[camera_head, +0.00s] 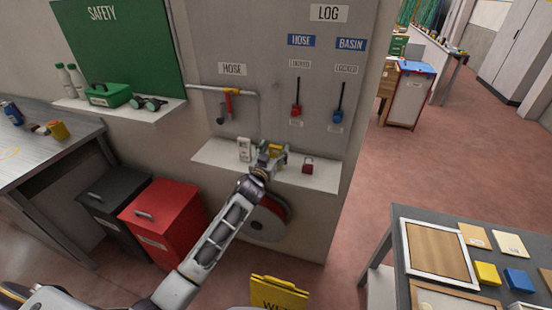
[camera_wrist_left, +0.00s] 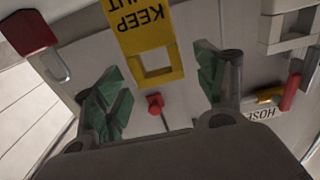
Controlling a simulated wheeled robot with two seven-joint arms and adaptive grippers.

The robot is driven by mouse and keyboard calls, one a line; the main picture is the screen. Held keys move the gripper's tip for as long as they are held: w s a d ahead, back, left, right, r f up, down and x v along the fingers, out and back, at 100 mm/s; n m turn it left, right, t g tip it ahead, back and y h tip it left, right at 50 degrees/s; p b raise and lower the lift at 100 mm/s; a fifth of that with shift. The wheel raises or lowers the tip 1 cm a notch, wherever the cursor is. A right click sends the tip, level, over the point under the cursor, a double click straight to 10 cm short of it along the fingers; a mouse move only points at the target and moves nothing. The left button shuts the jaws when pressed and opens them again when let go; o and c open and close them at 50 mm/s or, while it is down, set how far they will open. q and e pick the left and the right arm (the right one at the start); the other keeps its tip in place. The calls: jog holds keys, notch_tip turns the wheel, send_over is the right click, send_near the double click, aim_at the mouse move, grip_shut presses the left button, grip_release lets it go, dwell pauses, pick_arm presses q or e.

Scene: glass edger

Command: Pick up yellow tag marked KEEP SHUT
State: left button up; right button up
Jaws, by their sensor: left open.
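The yellow tag marked KEEP SHUT (camera_wrist_left: 150,30) shows upside down at the top of the left wrist view, with a rectangular opening in its lower part. My left gripper (camera_wrist_left: 158,88) is open, its green-padded fingers apart on either side of the tag's open end. No contact with the tag shows. In the head view the left gripper (camera_head: 268,160) is at the small wall shelf, and a bit of yellow, probably the tag (camera_head: 277,150), shows there, partly hidden by the gripper. My right gripper is out of view.
A red padlock (camera_head: 307,166) sits right of the gripper on the white shelf (camera_head: 322,177); a small white device (camera_head: 245,149) stands to its left. A hose pipe with a red handle (camera_head: 229,101) is above. A hose reel (camera_head: 268,219) hangs below.

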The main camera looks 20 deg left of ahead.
pick_arm(q)
jog(key=shift+w+d, duration=0.1)
jog(key=shift+w, duration=0.9)
jog(key=shift+c, duration=0.2)
jog(key=c, duration=1.2)
